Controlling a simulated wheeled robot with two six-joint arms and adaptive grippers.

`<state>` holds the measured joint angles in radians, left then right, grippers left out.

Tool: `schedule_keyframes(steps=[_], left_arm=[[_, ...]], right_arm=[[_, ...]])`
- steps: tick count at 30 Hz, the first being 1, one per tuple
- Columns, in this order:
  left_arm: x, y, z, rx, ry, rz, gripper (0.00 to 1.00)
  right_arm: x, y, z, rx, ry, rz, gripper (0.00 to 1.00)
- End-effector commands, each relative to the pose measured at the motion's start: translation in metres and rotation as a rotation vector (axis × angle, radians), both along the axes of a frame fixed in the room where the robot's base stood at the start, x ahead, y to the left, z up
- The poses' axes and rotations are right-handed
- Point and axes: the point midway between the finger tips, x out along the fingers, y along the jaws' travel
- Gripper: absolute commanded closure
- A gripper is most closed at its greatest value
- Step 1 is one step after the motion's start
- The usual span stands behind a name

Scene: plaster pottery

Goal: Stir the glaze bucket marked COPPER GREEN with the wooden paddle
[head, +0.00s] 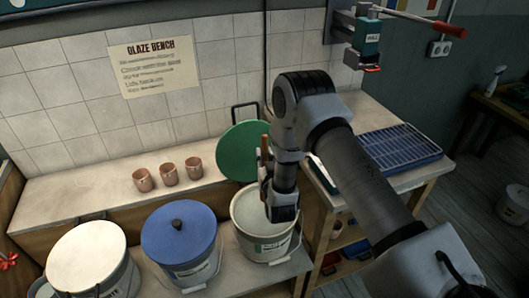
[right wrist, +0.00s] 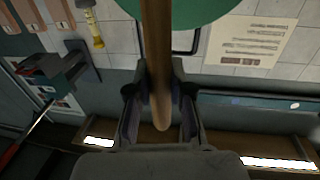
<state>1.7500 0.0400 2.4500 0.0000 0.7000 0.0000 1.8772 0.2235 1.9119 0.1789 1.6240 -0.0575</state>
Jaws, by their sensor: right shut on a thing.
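My right gripper (head: 264,168) is shut on the wooden paddle (head: 265,142), near the top of its handle, above the back of an open bucket (head: 262,246). The bucket holds pale grey glaze (head: 251,207); its label is too small to read. The right wrist view shows the paddle's shaft (right wrist: 156,40) between the gripper's fingers (right wrist: 158,92), with the rounded handle end on the near side. The paddle's lower part is hidden in the head view, so I cannot tell whether it touches the glaze. My left gripper is out of view.
A green lid (head: 238,150) leans behind the open bucket. A blue-lidded bucket (head: 180,235) and a white-lidded bucket (head: 88,255) stand to its left. Several small terracotta cups (head: 168,174) sit on the ledge. A blue tray (head: 390,150) lies on the bench at right.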

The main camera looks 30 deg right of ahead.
Motion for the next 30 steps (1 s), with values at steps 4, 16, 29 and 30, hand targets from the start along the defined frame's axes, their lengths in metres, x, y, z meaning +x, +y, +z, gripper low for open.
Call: schedule_keyframes(steps=[4, 16, 29, 30], left_arm=[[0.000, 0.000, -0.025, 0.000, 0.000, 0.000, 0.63], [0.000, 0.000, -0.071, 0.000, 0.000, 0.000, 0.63], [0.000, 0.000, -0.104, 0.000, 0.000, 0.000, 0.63], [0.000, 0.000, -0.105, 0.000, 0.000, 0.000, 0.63]], right_arm=[[0.000, 0.000, -0.028, 0.000, 0.000, 0.000, 1.00], [0.000, 0.000, -0.085, -0.001, -0.001, 0.001, 1.00], [0.000, 0.000, -0.128, 0.000, -0.001, 0.001, 1.00], [0.000, 0.000, -0.128, 0.000, -0.001, 0.001, 1.00]])
